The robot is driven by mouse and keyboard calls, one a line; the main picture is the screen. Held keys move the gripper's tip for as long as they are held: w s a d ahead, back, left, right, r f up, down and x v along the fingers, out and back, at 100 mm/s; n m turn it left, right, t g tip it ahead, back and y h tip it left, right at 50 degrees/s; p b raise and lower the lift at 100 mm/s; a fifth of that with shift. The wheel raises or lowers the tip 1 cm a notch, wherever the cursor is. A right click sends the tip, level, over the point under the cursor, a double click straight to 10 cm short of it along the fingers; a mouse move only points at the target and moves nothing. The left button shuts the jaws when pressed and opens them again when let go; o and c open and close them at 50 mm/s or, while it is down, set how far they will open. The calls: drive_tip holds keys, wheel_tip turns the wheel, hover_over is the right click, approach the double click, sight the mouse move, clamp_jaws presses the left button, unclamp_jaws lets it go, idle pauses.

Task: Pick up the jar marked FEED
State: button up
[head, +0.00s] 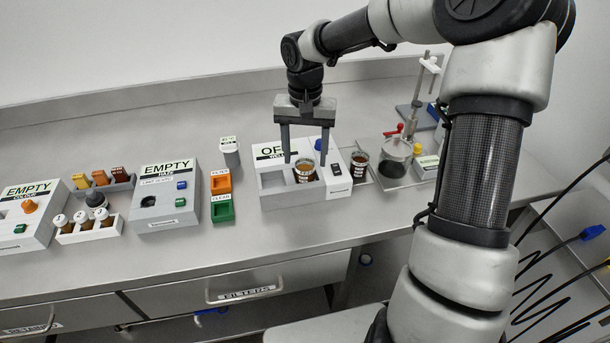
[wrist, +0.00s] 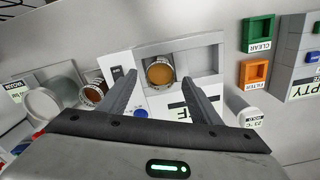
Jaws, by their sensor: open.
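An amber-brown jar (head: 306,173) with a white label sits upright in the well of the white unit (head: 271,183) marked OFF. Its label is small and seems to read FEED. In the wrist view this jar (wrist: 160,73) shows from above, ahead of and between my two fingers. My gripper (head: 305,160) is open, pointing down above the jar, with one finger to each side. Nothing is held. A second jar (head: 359,165) with darker brown contents stands just right of the unit; its label is too small to read. It also shows in the wrist view (wrist: 93,91).
A glass vessel (head: 396,157) on a metal tray and a stand (head: 418,95) are to the right. Left are orange (head: 220,182) and green (head: 222,209) holders, a grey cylinder (head: 231,154), and an EMPTY unit (head: 166,205). Bare bench lies in front.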

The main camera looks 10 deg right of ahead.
drive_tip(key=shift+f, duration=0.75)
clamp_jaws()
